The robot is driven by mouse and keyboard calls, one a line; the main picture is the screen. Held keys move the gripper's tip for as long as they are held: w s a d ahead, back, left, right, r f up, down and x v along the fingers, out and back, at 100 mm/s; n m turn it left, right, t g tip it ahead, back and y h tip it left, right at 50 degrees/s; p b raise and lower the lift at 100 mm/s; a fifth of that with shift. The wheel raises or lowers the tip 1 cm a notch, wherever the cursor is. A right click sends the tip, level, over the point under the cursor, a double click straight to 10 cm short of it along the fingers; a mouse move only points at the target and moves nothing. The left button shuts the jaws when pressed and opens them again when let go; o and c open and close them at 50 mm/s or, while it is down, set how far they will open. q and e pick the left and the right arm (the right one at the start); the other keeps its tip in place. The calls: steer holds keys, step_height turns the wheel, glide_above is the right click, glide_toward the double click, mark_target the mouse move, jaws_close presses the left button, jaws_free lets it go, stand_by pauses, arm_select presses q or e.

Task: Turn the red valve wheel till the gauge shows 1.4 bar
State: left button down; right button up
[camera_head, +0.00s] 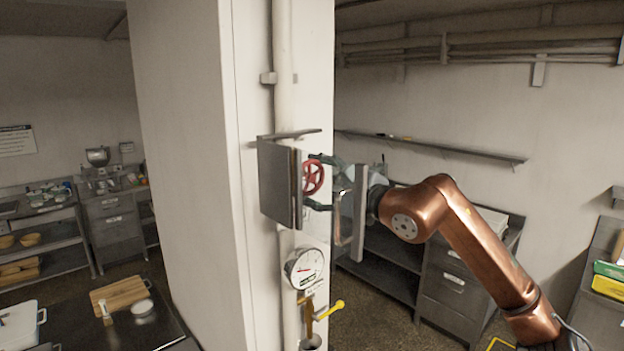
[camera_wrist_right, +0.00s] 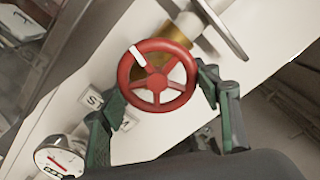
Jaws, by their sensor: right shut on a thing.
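The red valve wheel (camera_head: 313,177) sits on the pipe at the pillar, beside a grey metal guard plate. In the right wrist view the wheel (camera_wrist_right: 157,75) shows a white mark on its upper left rim and a brass stem behind it. My right gripper (camera_head: 320,182) is shut on the wheel, with its green fingers (camera_wrist_right: 160,105) on either side of the rim. The round gauge (camera_head: 305,267) is below the wheel; its red needle shows, but the scale is too small to read. The gauge also shows in the wrist view (camera_wrist_right: 60,158). My left gripper is not in view.
The grey guard plate (camera_head: 277,183) stands just left of the wheel, with a ledge above it. A yellow lever (camera_head: 331,309) sticks out below the gauge. A steel counter with drawers (camera_head: 455,275) is behind my right arm.

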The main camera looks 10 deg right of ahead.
steer(key=o, duration=0.9)
steer(key=v, duration=1.2)
